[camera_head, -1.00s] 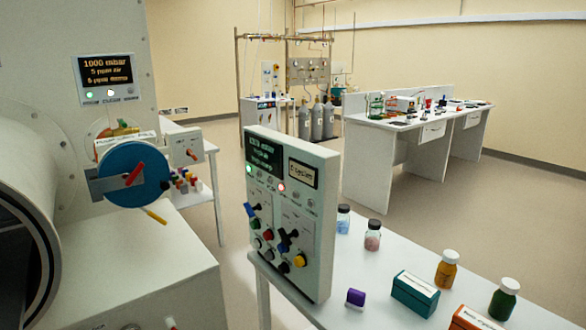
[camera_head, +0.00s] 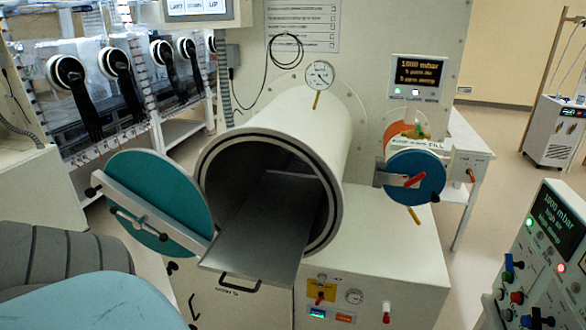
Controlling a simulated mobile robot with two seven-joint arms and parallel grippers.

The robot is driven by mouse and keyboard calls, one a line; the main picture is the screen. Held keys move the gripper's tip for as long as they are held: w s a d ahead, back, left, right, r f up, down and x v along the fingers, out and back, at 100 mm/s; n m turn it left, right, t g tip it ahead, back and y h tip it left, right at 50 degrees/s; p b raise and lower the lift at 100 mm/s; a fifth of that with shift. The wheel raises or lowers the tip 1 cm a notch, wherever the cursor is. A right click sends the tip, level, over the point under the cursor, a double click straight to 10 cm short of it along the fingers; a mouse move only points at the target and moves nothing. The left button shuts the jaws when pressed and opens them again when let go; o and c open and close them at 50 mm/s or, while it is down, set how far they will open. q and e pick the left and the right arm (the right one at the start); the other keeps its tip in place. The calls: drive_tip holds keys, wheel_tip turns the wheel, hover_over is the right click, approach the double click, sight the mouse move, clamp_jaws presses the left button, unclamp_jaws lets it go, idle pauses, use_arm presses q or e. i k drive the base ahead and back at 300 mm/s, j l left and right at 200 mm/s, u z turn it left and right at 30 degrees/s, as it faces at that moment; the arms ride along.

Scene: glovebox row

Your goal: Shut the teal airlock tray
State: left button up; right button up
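The large cylindrical airlock (camera_head: 335,110) faces me with its round mouth open and a dark inside. Its teal round door (camera_head: 160,197) stands swung out to the left, with a grey crossbar on it. A flat grey metal tray (camera_head: 262,222) sticks out of the mouth towards me, its front end with a dark handle (camera_head: 239,283) past the rim. The tray's surface looks bare; its rear end is in shadow. Neither of my grippers is in view.
A small airlock with a blue round door (camera_head: 415,178) is right of the large one. A control panel (camera_head: 545,260) stands at lower right. A ribbed grey shape (camera_head: 60,262) and pale blue surface fill the lower left.

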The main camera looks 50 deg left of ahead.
sight(265, 241)
drive_tip(key=u, duration=2)
